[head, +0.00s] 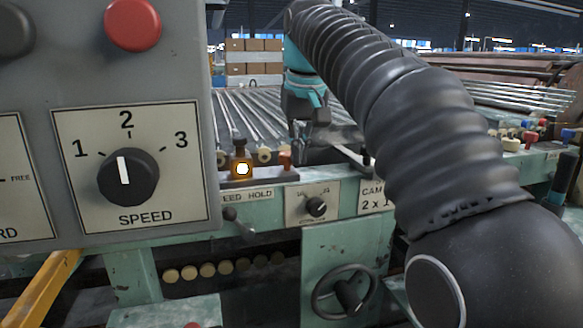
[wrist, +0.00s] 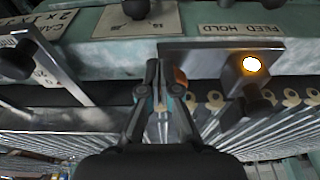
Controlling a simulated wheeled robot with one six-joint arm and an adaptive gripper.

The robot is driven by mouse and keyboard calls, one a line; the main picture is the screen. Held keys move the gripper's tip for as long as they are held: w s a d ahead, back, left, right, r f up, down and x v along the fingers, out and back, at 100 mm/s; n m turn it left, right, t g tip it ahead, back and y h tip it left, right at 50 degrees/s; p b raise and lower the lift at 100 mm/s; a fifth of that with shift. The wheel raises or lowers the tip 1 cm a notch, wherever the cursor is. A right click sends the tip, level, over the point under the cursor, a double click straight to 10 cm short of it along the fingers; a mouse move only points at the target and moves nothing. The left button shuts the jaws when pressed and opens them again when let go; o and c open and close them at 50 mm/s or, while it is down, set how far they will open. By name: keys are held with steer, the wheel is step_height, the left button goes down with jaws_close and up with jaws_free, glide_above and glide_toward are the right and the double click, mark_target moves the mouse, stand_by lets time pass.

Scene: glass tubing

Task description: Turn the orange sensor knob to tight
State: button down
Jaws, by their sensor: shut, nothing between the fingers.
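A small orange knob (head: 285,160) stands at the right end of the sensor's metal bracket in the head view. In the wrist view part of the orange knob (wrist: 181,77) shows just right of my fingertips, the rest hidden behind them. A brass-orange sensor (head: 241,170) with a bright lit face and a black top stands left of it; the sensor (wrist: 249,65) also shows in the wrist view. My gripper (wrist: 160,72) is shut and empty, close beside the orange knob; whether it touches is unclear. In the head view my gripper (head: 301,142) is just right of the knob.
A FEED HOLD label (head: 247,195) and a small black dial (head: 316,207) sit below on the green rail. Metal rollers (head: 262,115) run behind. A grey panel with a SPEED knob (head: 128,176) and red button (head: 133,22) fills the left foreground.

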steer(key=shift+s+a+p, duration=0.25)
steer(key=shift+a+p, duration=0.25)
steer(key=shift+p, duration=0.3)
steer(key=shift+s+a, duration=0.1)
steer(key=shift+a, duration=0.75)
stand_by(0.4)
steer(key=shift+s, duration=0.1)
steer(key=shift+s+r, duration=0.1)
steer(key=shift+s, duration=0.15)
steer(key=v, duration=0.2)
steer(key=w+v, duration=0.1)
steer(key=v, duration=0.2)
steer(key=shift+a+r, duration=0.15)
steer(key=shift+r, duration=0.3)
